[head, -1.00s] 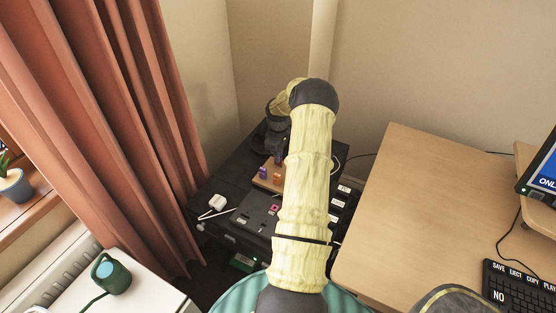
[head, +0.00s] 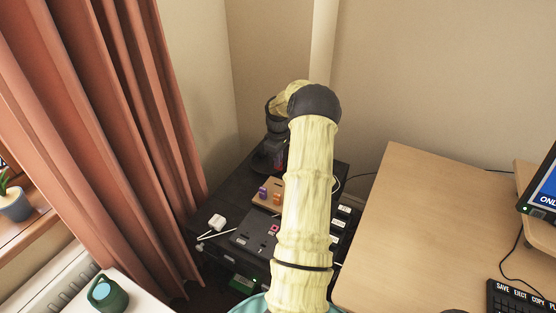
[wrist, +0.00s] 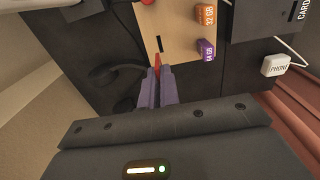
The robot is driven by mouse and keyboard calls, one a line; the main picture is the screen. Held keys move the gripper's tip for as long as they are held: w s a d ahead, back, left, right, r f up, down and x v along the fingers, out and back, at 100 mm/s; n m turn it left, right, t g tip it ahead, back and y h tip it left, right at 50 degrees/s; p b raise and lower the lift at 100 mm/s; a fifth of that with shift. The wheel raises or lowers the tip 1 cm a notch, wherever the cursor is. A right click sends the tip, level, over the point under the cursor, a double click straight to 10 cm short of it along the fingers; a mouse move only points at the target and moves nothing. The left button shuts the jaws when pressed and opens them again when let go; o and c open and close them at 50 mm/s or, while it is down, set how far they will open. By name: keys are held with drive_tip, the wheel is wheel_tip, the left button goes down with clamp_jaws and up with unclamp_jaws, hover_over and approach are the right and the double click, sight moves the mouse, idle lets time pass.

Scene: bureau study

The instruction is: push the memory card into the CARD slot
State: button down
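My gripper (wrist: 158,88) is shut on a thin red piece (wrist: 157,62), which looks like the memory card; only its tip shows between the fingers. In the wrist view the fingertips are over the near edge of a wooden holder (wrist: 181,28), close to a dark empty slot in it. Whether the card touches the holder, I cannot tell. The CARD label (wrist: 304,10) shows on a black block at the top right; its slot is not clear. In the head view my arm hides part of the black unit (head: 246,239).
An orange 32 GB piece (wrist: 206,14) and a purple 64 GB piece (wrist: 207,50) stand in the holder. A white PHONE plug (wrist: 275,65) lies to the right, with a cable. A curtain (head: 130,130) hangs left; a wooden desk (head: 410,230) stands right.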

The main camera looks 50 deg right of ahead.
drive_tip(key=shift+a, duration=0.1)
drive_tip(key=w+a+f+m, duration=0.1)
drive_tip(key=w+a, duration=0.2)
drive_tip(key=a, duration=0.7)
drive_tip(key=w+a+f, duration=0.2)
drive_tip(key=w+a, duration=0.1)
drive_tip(key=a, duration=0.7)
drive_tip(key=s+a+m, duration=0.1)
drive_tip(key=s+a, duration=0.1)
drive_tip(key=a, duration=0.8)
drive_tip(key=s+a+f+m, duration=0.1)
drive_tip(key=a, duration=1)
drive_tip(key=shift+s+f, duration=0.15)
drive_tip(key=shift+s, duration=0.2)
